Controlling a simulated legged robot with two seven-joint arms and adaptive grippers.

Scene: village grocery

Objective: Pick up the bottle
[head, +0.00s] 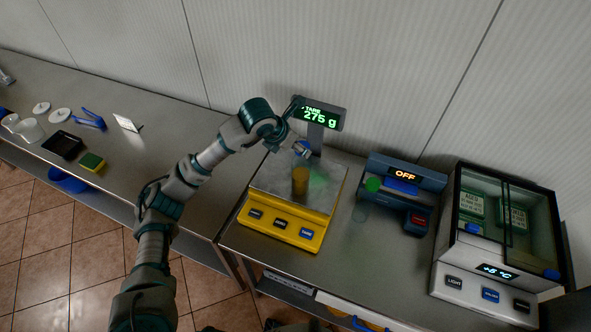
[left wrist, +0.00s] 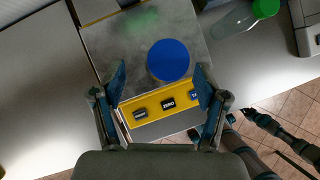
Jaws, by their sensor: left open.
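An amber bottle (head: 300,182) with a blue cap (head: 302,148) stands upright on the steel plate of the yellow scale (head: 281,228). In the left wrist view the round blue cap (left wrist: 168,60) is seen from above and hides the bottle's body. My left gripper (head: 297,127) is open above the bottle, at the scale's back left. In the left wrist view its fingertips (left wrist: 160,70) lie either side of the cap, with a gap to it on the left. A clear bottle with a green cap (head: 373,185) stands right of the scale.
The scale's display (head: 319,116) reads 275 g and rises close behind my gripper. A blue device (head: 405,179) marked OFF and a glass-fronted cooler (head: 495,230) stand to the right. The left counter holds a sponge (head: 92,162) and a black tray (head: 63,145).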

